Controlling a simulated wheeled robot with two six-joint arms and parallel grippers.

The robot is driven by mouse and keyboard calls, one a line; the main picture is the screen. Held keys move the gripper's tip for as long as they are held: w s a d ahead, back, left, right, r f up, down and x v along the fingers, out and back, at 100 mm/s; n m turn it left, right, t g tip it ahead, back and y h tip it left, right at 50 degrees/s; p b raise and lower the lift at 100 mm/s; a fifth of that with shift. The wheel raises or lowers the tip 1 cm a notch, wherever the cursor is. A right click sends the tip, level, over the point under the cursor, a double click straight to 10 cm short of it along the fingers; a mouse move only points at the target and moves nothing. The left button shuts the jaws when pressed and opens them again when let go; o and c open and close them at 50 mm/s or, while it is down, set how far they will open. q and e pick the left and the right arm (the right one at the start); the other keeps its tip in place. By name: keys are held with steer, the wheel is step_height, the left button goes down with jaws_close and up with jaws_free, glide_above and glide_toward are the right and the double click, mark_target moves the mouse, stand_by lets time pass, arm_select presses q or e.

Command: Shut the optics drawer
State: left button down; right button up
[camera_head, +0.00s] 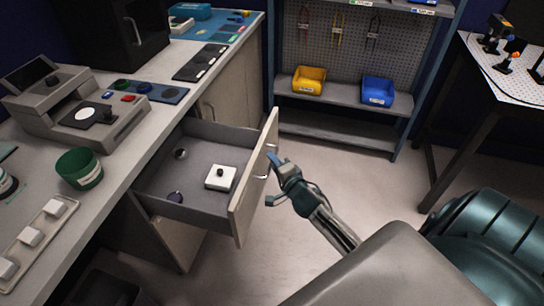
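The optics drawer (212,146) is pulled out from under the counter. Its grey tray holds a white square block with a dark knob (221,177) and small dark round pieces (175,197). Its pale front panel (243,205) faces right, with a metal handle (262,177) on the outer face. My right gripper (271,181) is open, just outside the front panel, its fingers spread near the handle. I cannot tell whether it touches the handle or panel. My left gripper is not in view.
The counter carries a grey instrument (78,115), a green cup (79,168) and a strip with white blocks (34,237). A shelf rack with yellow (309,80) and blue (377,91) bins stands behind. A black-legged table (470,110) is at right. Floor beyond the drawer is clear.

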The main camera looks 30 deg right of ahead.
steer(key=shift+w, duration=0.6)
steer(key=shift+w+f, duration=0.1)
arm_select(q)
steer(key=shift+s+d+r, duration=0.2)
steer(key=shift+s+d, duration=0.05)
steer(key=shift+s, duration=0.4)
arm_select(e)
steer(key=shift+c, duration=0.4)
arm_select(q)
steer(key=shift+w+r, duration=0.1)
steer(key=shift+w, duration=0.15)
arm_select(e)
jaws_close()
